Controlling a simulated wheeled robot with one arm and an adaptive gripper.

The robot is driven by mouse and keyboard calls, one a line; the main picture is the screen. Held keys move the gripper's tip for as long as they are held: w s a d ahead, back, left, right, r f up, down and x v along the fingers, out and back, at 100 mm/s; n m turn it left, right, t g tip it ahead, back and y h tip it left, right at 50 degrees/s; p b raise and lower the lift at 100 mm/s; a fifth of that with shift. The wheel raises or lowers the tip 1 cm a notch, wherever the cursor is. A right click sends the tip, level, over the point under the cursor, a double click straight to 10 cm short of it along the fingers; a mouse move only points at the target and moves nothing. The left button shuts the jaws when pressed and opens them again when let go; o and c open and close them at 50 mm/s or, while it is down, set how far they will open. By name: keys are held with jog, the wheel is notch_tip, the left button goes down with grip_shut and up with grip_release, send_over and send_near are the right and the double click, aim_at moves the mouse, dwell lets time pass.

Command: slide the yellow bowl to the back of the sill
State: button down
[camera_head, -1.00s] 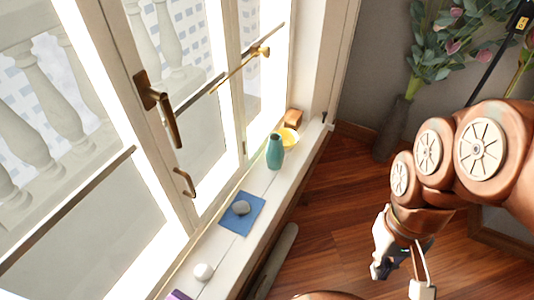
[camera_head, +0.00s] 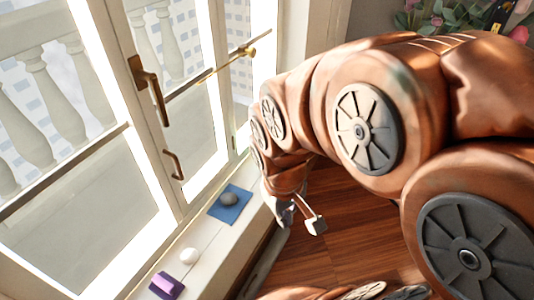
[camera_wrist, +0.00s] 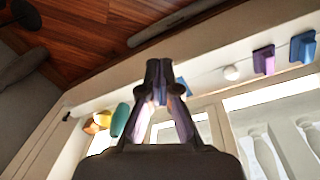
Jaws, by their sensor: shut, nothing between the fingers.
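The yellow bowl (camera_wrist: 102,118) shows in the wrist view on the white window sill (camera_head: 212,243), between the teal vase (camera_wrist: 120,120) and an orange-brown block (camera_wrist: 90,127). In the head view my arm hides the bowl, the vase and the block. My gripper (camera_wrist: 160,70) is shut and empty, its fingertips together at the middle of the wrist view. In the head view my gripper (camera_head: 298,214) hangs near the room-side edge of the sill, beyond the blue cloth. It is apart from the bowl.
A grey stone (camera_head: 229,198) lies on the blue cloth (camera_head: 231,211). Nearer are a white ball (camera_head: 189,256) and a purple block (camera_head: 166,286). The wrist view also shows a blue block (camera_wrist: 303,47). The window handle (camera_head: 148,85) juts out above the sill. Wooden floor (camera_head: 345,225) lies beside it.

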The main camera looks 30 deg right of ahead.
jog(key=w+d+f+n+t+h+b, duration=0.2)
jog(key=w+d+f+n+t+b, duration=0.25)
jog(key=w+d+f, duration=0.45)
jog(key=w+d+f+n+t+h+b, duration=0.1)
jog(key=w+d+f+n+t+b, duration=0.3)
jog(key=w+d, duration=0.8)
jog(key=w+d+f+n+t+y+b, duration=0.4)
jog(key=w+f+n+t+b, duration=0.6)
jog(key=b, duration=0.3)
jog(key=shift+m+g, duration=0.35)
jog(key=shift+m, duration=0.2)
jog(key=w, duration=0.2)
jog(key=w+f, duration=0.1)
jog(key=w, duration=0.5)
jog(key=shift+w+a+f+b, duration=0.2)
jog(key=shift+a+f+b, duration=0.05)
jog(key=shift+a+b, duration=0.05)
jog(key=shift+w, duration=0.1)
jog(key=shift+w+d+f+b, duration=0.15)
jog(key=shift+w+d+b, duration=0.15)
jog(key=shift+w+d, duration=0.3)
